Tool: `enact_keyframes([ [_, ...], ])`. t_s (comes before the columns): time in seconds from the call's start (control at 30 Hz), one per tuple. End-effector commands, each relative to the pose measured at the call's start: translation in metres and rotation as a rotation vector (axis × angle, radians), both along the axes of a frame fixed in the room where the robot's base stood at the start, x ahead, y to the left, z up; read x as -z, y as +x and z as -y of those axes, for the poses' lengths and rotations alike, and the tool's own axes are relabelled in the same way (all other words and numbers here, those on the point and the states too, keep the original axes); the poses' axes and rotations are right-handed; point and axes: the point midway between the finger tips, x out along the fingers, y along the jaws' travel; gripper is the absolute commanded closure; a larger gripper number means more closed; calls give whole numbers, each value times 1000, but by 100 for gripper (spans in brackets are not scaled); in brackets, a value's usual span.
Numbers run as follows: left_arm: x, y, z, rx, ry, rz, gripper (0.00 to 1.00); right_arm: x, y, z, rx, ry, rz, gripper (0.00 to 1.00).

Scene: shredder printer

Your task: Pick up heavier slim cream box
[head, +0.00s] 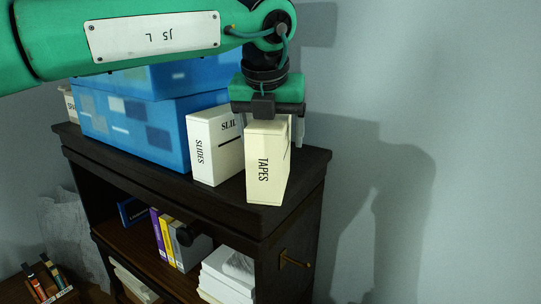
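A slim cream box labelled TAPES (266,170) stands upright on the dark cabinet top (225,200), near its right front corner. My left gripper (268,112) is directly above it, pointing down, with its body over the box's top. A pale finger-like part shows just right of the box; the other fingertip is hidden, so I cannot tell whether the gripper is closed on the box. A whiter, wider box labelled SLIDES (207,150) stands close to its left. My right gripper is not in view.
Large blue boxes (135,125) are stacked left of the SLIDES box. Binders (165,238) and white paper stacks (228,270) fill the shelves below. A bare wall (440,120) is at right.

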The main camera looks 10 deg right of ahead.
Motion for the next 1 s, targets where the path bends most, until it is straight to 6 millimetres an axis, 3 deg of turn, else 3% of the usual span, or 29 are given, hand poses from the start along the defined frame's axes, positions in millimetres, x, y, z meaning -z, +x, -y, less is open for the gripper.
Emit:
enact_keyframes([
  [0.2, 0, 0, 0, 0, 0, 0, 24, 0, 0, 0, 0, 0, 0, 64],
  [0.57, 0, 0, 0, 0, 0, 0, 94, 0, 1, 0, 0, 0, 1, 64],
  [1.0, -6, 0, 0, -1, -3, 3, 96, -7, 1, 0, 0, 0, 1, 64],
])
